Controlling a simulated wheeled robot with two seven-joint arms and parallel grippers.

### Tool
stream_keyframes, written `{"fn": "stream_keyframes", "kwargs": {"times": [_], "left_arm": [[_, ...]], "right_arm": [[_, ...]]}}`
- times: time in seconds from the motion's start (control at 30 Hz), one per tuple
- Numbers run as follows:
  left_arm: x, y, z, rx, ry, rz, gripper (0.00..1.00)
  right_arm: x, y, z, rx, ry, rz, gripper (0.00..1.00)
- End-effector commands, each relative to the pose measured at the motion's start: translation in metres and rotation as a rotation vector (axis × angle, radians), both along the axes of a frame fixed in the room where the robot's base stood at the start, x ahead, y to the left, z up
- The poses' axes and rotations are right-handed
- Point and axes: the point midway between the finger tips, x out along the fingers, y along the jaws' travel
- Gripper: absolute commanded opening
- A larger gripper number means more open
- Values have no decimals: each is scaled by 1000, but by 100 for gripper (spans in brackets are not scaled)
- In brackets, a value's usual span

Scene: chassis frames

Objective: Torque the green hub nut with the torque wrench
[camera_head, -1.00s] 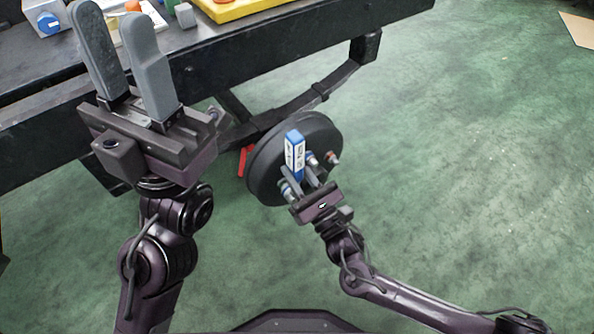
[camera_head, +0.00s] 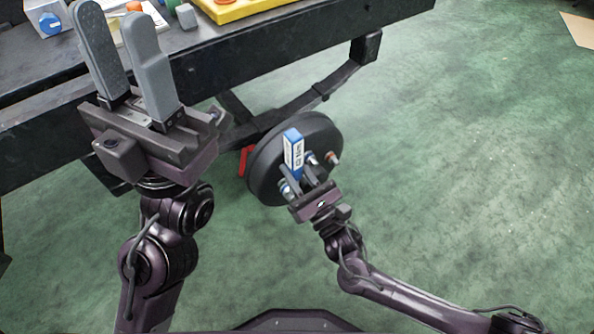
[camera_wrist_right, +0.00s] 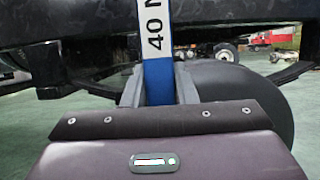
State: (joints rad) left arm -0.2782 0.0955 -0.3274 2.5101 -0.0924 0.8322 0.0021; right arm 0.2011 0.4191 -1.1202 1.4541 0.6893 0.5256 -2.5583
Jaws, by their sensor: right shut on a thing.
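The dark round hub (camera_head: 318,140) is mounted below the black chassis frame, with several studs or nuts on its face. One nut (camera_head: 333,158) at its right looks reddish; I cannot make out the green nut. My right gripper (camera_head: 312,178) is shut on a blue tool with a white label, the torque wrench (camera_head: 293,150), in front of the hub. In the right wrist view the blue wrench (camera_wrist_right: 157,55) stands upright between the fingers, its label reading "40 N". Its working end is hidden. My left gripper (camera_head: 125,50) is open and empty, raised at the left over the bench edge.
The black bench or chassis top (camera_head: 250,60) runs across the upper left, carrying a yellow tray (camera_head: 235,8), a blue-and-white box (camera_head: 48,18) and small parts. A red piece (camera_head: 244,160) is beside the hub.

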Motion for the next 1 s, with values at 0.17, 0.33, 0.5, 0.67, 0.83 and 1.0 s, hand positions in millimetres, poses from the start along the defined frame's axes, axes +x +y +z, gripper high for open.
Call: {"fn": "stream_keyframes", "kwargs": {"times": [0.17,0.33,0.5,0.67,0.83,1.0], "left_arm": [[0,0,0,0,0,0,34],[0,0,0,1,0,0,34],[0,0,0,1,0,0,34],[0,0,1,1,0,0,34],[0,0,2,2,-1,0,34],[0,0,2,1,-2,0,34]], "right_arm": [[2,1,2,3,-4,0,0],[2,1,2,3,-4,0,0],[2,1,2,3,-4,0,0],[3,2,3,4,-5,0,0],[5,4,3,4,-5,0,0],[7,5,3,4,-5,0,0]]}}
